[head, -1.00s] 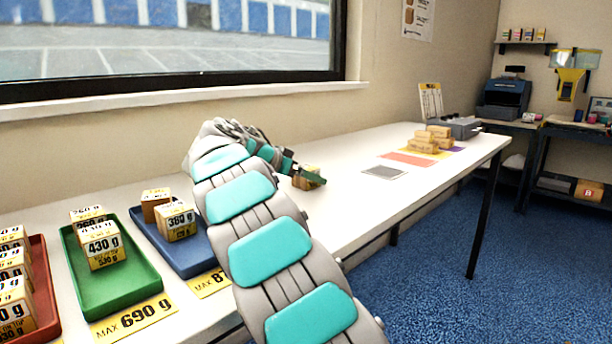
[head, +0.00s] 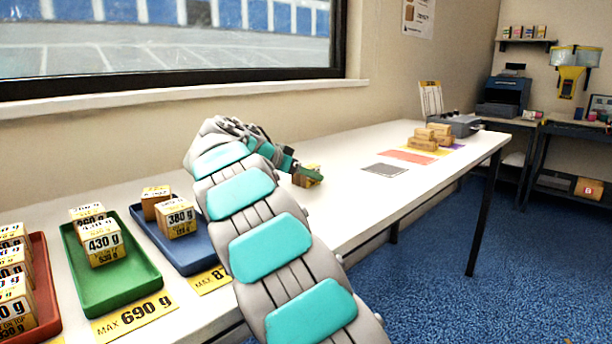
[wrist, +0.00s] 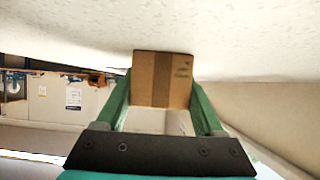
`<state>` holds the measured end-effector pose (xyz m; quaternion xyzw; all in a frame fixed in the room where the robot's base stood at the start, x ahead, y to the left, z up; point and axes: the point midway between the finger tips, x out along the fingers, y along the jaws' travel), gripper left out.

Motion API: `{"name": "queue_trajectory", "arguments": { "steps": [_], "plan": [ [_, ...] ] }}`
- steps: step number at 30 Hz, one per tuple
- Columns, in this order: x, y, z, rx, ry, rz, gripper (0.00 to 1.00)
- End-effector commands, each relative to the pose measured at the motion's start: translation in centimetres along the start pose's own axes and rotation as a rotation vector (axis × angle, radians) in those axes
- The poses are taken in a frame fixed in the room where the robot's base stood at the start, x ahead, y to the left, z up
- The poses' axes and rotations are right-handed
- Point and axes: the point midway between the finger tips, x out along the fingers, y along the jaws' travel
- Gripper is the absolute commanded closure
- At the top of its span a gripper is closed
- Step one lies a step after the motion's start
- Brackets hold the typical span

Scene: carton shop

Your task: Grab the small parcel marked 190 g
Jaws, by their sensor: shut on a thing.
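My gripper (wrist: 160,98) is shut on a small brown cardboard parcel (wrist: 162,80), with a green finger on each side of it in the wrist view. A darker tape band runs down the parcel's face, and its small print is too blurred to read. In the head view the parcel (head: 299,181) shows partly behind the green fingers (head: 311,174), at the white table's middle. I see no 190 g mark on it from here. Whether it touches the table or is just above it, I cannot tell.
A red tray (head: 48,290), a green tray (head: 131,290) and a blue tray (head: 190,262) hold weight-marked boxes at the near left. A grey mat (head: 384,170) and a red mat (head: 405,157) lie farther right, before stacked brown parcels (head: 428,138). The window wall borders the table.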

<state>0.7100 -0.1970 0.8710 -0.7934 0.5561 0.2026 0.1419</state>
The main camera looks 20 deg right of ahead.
Motion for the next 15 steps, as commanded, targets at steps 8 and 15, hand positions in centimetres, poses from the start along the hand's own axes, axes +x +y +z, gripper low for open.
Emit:
{"name": "queue_trajectory", "arguments": {
  "steps": [8,15],
  "plan": [
    [-0.02,-0.01,-0.02,0.000,0.000,0.000,0.98],
    [-0.22,-0.02,-0.40,0.001,0.001,0.000,0.98]
  ]
}}
